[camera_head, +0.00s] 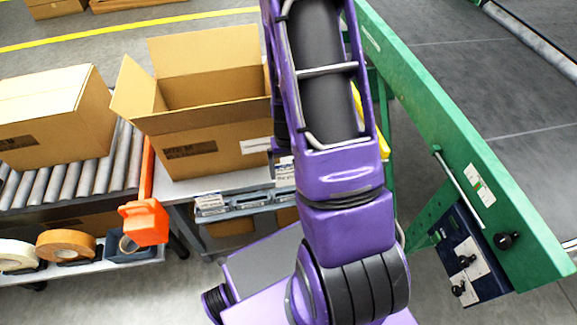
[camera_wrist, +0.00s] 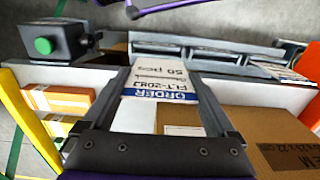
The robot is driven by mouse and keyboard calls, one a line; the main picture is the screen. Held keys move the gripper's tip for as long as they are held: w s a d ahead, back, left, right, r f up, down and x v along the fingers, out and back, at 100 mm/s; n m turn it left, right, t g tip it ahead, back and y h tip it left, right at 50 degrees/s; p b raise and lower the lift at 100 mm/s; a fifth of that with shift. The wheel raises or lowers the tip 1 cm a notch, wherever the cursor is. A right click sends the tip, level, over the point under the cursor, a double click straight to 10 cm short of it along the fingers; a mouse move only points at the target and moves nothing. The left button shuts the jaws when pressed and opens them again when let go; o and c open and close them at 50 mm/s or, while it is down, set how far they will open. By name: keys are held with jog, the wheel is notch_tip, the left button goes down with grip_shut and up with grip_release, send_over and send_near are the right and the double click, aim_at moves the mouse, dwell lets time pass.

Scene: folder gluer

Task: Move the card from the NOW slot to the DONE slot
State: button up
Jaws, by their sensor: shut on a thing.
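Another white card or label (camera_wrist: 279,71) lies at the rack's right end. In the head view the rack (camera_head: 248,203) is on the front edge of the bench, partly behind my arm, which hides my gripper. The NOW and DONE labels are not readable.
An open carton (camera_head: 215,115) stands on the bench behind the rack. A closed carton (camera_head: 55,115) rests on rollers at left. An orange tape dispenser (camera_head: 144,221) and tape rolls are at lower left. The green machine frame (camera_head: 450,120) is at right.

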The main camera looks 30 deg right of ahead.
jog(key=shift+s+d+f, duration=0.1)
jog(key=shift+d+f, duration=0.15)
jog(key=shift+d, duration=0.15)
jog(key=shift+f+b, duration=2.55)
jog(key=shift+f, duration=0.5)
jog(key=o, duration=0.9)
notch_tip(320, 180, up, 18)
jog(key=p, duration=0.4)
jog(key=shift+f, duration=0.25)
